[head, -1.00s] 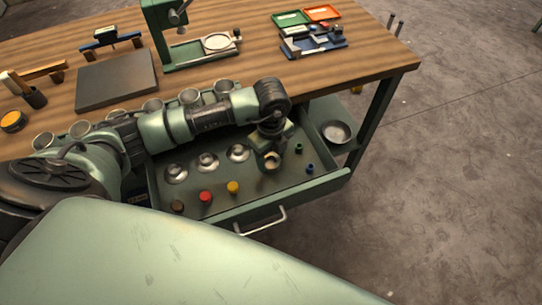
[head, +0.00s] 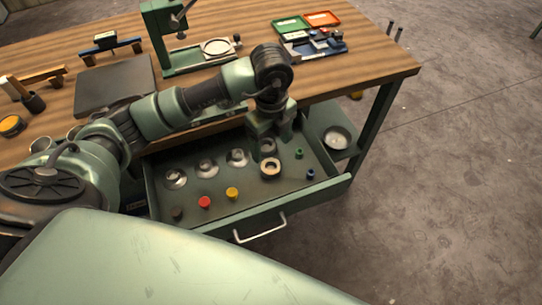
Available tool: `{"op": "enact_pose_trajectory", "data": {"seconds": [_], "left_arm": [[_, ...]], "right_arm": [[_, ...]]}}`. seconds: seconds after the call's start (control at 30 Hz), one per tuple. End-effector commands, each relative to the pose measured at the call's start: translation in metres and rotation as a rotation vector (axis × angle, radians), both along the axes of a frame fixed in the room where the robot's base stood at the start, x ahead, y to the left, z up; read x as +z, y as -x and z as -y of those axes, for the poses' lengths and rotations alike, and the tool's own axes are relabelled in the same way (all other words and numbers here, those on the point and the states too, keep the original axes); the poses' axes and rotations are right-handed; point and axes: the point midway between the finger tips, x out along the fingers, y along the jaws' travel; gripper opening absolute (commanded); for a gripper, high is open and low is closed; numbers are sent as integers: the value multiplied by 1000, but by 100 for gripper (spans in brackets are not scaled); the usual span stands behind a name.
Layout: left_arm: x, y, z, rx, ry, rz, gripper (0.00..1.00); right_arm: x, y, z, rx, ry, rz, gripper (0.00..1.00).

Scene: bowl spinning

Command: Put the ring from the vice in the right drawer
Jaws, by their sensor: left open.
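A ring (head: 270,168), tan with a dark centre, lies in the open drawer (head: 244,211) under the table, in front of a row of round metal pieces. My left gripper (head: 268,132) is open just above and behind the ring, apart from it; its fingers point down and are small in the view. The blue vice (head: 325,44) stands at the back right of the table, with no ring visible in it. My right gripper is not in view.
The drawer also holds a red piece (head: 204,202), a yellow piece (head: 232,193) and small green and blue pieces. A round dish (head: 337,139) sits on a side shelf at the right. A green press (head: 170,40) stands on the table. Floor at the right is clear.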

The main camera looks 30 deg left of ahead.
Motion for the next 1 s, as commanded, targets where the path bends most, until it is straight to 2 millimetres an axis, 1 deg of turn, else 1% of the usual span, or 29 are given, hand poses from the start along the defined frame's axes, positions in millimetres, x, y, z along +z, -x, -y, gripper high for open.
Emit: {"op": "enact_pose_trajectory", "data": {"seconds": [0.03,0.1,0.2,0.3,0.8,0.87,1.0], "left_arm": [[8,-1,0,0,0,4,73],[18,-1,0,1,0,3,73],[27,0,0,0,-1,1,73],[32,0,0,0,-1,0,73],[33,0,0,0,0,0,73],[36,0,0,0,0,0,73],[60,0,0,1,0,0,73]], "right_arm": [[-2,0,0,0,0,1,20],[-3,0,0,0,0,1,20],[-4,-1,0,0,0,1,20],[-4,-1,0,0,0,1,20],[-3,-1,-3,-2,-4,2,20],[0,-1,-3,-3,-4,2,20],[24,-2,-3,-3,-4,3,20]]}}
